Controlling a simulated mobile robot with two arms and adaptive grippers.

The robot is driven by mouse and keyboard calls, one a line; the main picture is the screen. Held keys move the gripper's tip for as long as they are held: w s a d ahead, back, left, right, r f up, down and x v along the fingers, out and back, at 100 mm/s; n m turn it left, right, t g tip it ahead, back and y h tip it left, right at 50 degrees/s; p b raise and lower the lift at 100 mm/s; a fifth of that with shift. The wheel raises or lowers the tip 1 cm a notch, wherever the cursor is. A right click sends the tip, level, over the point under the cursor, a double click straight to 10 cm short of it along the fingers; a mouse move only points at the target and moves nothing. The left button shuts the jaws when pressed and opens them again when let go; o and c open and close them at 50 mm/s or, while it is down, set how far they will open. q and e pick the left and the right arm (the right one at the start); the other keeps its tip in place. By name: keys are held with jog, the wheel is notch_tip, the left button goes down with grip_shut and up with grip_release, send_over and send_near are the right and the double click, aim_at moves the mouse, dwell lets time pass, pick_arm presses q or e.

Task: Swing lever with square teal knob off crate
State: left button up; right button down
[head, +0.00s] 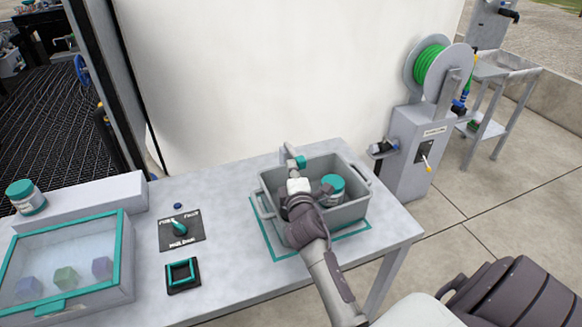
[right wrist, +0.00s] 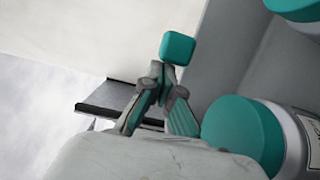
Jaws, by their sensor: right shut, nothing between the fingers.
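The square teal knob (head: 300,161) sits at the back rim of the grey crate (head: 352,212), near a light grey upright fitting (head: 288,152). In the right wrist view the knob (right wrist: 178,48) shows just past my fingertips; I cannot tell whether they touch it. My right gripper (head: 297,182) reaches over the crate from the front. Its fingers (right wrist: 164,88) are shut with nothing between them. The lever's arm is mostly hidden. A teal-lidded jar (head: 333,184) stands in the crate, right of the gripper. My left gripper is out of view.
The crate stands on a teal-outlined area of the grey table (head: 225,235). A panel with a teal switch (head: 180,228), a small teal-framed block (head: 182,274) and a clear-topped case (head: 65,265) lie left. A hose reel cabinet (head: 412,150) stands right. A white wall is behind.

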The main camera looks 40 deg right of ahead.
aim_at(304, 162)
jog(key=shift+s+d+r+n+t+y+p, duration=0.15)
jog(key=shift+s+d+n+t+y+p, duration=0.1)
jog(key=shift+d+n+y+p, duration=0.35)
jog(key=shift+s+d+r+n+t+y+p, duration=0.1)
jog(key=shift+s+d+n+t+y+p, duration=0.15)
jog(key=shift+y+p, duration=0.4)
jog(key=shift+s+d+n+y+p, duration=0.1)
jog(key=shift+d+n+y+p, duration=0.45)
jog(key=shift+d+y+p, duration=0.15)
jog(key=shift+s+d+f+n+t+y, duration=0.1)
jog(key=shift+d+n+t+y, duration=0.25)
jog(key=shift+y, duration=0.3)
jog(key=shift+d+f+n+y, duration=0.1)
jog(key=shift+d+n+y, duration=1.05)
jog(key=shift+d+y, duration=0.85)
jog(key=shift+d, duration=0.2)
